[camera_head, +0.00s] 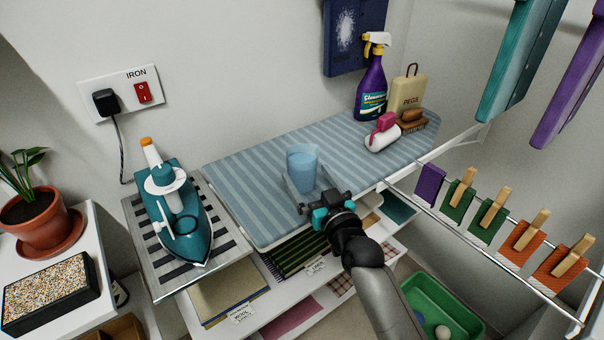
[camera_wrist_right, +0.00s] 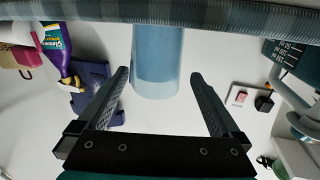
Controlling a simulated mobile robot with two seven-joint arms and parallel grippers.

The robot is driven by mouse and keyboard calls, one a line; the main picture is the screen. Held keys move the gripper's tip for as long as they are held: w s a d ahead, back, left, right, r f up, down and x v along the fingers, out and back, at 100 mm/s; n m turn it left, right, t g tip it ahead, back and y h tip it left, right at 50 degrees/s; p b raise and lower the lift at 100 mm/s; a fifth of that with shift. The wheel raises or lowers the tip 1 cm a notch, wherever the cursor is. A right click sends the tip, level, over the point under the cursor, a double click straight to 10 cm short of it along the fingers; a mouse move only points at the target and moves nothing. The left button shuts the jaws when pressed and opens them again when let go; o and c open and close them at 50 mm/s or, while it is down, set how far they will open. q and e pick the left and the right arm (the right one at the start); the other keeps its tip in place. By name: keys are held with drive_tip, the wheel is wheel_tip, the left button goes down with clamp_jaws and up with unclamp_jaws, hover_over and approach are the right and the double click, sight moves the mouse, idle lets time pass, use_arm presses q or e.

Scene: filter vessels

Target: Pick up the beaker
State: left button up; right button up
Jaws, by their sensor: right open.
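The beaker (camera_head: 302,167), light blue and see-through, stands upright on the striped ironing board (camera_head: 240,190). My right gripper (camera_head: 305,187) is open at the beaker's near side, its fingers pointing toward it. In the right wrist view, which is upside down, the beaker (camera_wrist_right: 157,60) shows between the two open fingers (camera_wrist_right: 158,76), with a gap on both sides. I cannot tell how deep it sits between them. My left gripper is not in view.
A teal iron (camera_head: 183,225) stands on a striped rest at left. A rail with pegged cloths (camera_head: 490,215) runs along the right.

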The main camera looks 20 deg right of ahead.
sight(308, 173)
drive_tip(key=w+b, duration=0.1)
drive_tip(key=w, duration=0.3)
drive_tip(key=shift+w+a+r, duration=0.1)
drive_tip(key=shift+w+r, duration=0.05)
drive_tip(key=shift+w, duration=0.45)
drive_tip(key=c, duration=0.5)
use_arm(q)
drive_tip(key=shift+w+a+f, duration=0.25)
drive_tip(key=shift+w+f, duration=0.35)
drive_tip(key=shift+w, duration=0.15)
use_arm(e)
drive_tip(key=c, duration=0.8)
